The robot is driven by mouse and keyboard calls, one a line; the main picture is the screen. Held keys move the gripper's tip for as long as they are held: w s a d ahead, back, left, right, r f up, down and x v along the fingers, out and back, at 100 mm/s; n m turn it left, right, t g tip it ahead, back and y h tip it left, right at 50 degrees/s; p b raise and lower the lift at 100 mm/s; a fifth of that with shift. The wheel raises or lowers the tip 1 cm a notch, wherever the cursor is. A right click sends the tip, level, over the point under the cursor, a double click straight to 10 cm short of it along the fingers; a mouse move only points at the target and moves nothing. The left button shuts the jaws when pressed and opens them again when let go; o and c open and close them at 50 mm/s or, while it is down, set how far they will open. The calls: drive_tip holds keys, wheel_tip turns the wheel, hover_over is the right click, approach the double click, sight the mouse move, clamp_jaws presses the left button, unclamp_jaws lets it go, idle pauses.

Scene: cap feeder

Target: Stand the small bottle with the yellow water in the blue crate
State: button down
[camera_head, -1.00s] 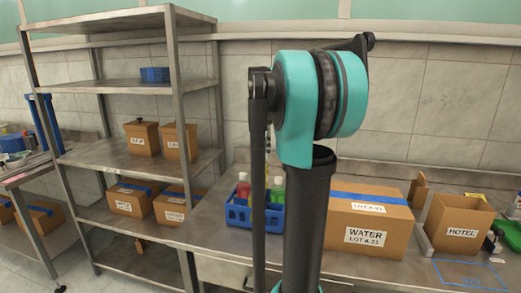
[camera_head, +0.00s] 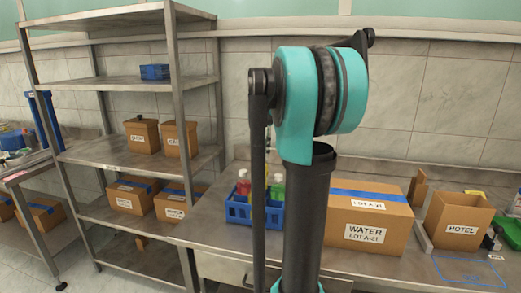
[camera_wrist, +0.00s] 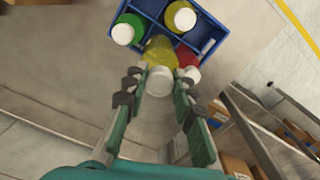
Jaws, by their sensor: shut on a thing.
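The blue crate (camera_wrist: 218,35) is at the top of the wrist view; in the head view it stands on the bench, partly behind my arm (camera_head: 237,212). My gripper (camera_wrist: 160,73) is shut on a bottle with yellow water (camera_wrist: 160,50) and a white cap. The bottle's cap faces the wrist camera, and its body points to the crate's near part. I cannot tell whether its base is inside a compartment or above it. The crate also holds a green bottle (camera_wrist: 134,21), another yellow bottle (camera_wrist: 181,18) and a red bottle (camera_wrist: 187,57). The head view hides the gripper.
A WATER carton (camera_head: 368,222) stands right of the crate, and an open HOTEL box (camera_head: 461,224) stands farther right. A steel shelf rack (camera_head: 173,100) with boxes rises at the left. Bare bench lies around the crate's near side.

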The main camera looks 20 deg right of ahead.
sight(261, 171)
drive_tip(key=shift+f, duration=0.8)
drive_tip(key=shift+f, duration=2.55)
drive_tip(key=shift+f, duration=0.85)
